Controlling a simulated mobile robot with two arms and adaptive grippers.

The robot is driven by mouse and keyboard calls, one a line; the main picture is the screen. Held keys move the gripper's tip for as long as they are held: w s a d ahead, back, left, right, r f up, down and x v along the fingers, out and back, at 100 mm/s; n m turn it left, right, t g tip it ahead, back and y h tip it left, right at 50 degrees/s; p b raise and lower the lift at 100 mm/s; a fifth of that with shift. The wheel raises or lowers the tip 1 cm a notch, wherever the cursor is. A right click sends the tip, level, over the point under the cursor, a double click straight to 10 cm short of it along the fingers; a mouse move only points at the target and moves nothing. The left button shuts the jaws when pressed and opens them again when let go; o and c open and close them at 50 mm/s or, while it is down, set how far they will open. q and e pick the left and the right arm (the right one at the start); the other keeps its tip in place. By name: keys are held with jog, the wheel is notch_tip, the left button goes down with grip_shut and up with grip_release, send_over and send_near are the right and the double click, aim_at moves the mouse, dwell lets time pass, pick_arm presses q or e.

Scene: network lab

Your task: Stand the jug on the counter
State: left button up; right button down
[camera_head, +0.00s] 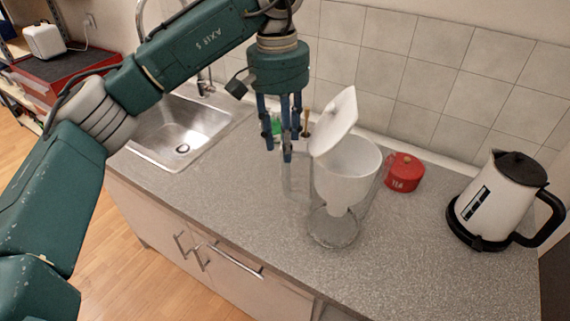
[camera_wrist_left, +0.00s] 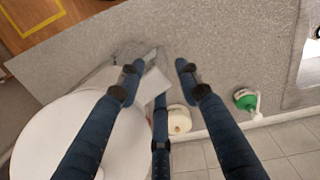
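The jug (camera_head: 345,210) is clear, with a white funnel-shaped insert (camera_head: 345,172) inside and a white lid (camera_head: 333,120) tilted up at its top. It stands upright on the grey counter (camera_head: 240,190), right of my left gripper. My left gripper (camera_head: 285,150) points down beside the jug, above its clear handle. In the left wrist view the fingers (camera_wrist_left: 160,85) are spread, with a pale clear part of the jug, apparently the handle, between or just below them. The jug's white top (camera_wrist_left: 75,140) fills the lower left there. Contact cannot be told. My right gripper is not in view.
A red lidded pot (camera_head: 404,173) stands behind the jug and a white kettle (camera_head: 497,205) to the right. A sink (camera_head: 180,130) lies left. A green bottle (camera_wrist_left: 246,100) stands near the tiled wall (camera_head: 430,80). The counter's front is clear.

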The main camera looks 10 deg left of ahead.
pick_arm(q)
jog(key=shift+a+r, duration=0.1)
jog(key=shift+r, duration=1.45)
